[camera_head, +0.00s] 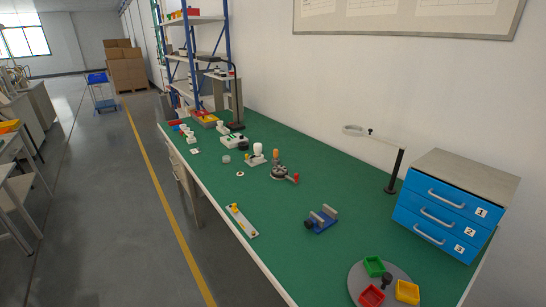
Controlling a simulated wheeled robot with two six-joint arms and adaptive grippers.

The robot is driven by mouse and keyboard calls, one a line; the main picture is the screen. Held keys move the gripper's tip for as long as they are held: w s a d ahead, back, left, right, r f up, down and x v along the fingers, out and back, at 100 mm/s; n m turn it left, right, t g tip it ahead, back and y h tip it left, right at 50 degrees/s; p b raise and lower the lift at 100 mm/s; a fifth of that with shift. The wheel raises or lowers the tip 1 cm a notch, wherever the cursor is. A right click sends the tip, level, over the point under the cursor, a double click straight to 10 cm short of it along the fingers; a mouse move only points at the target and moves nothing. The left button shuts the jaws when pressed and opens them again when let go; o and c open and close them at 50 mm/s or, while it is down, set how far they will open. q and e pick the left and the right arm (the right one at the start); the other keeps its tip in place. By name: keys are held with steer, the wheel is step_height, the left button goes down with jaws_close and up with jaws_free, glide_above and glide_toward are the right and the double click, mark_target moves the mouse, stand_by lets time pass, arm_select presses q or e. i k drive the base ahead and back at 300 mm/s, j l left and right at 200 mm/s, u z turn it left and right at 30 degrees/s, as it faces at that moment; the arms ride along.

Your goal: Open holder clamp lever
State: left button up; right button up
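A dark round fixture (279,171) stands on the green bench near the middle. A lever with a red knob (295,177) sticks out from it to the right and lies low over the bench. A white bulb (258,149) stands upright on a small pale base (257,161) just to its left. I cannot tell for certain which of these is the holder, nor whether its clamp is open or closed. Neither of my grippers shows in the view.
Small parts crowd the far end.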

mark_target(247, 155)
steer(key=i+j+z, duration=0.2)
steer(key=j+z, duration=0.25)
steer(key=i+j+z, duration=0.1)
steer(key=j+z, duration=0.15)
steer(key=z, duration=0.15)
steer(key=i+j+z, duration=0.1)
steer(key=j+z, duration=0.35)
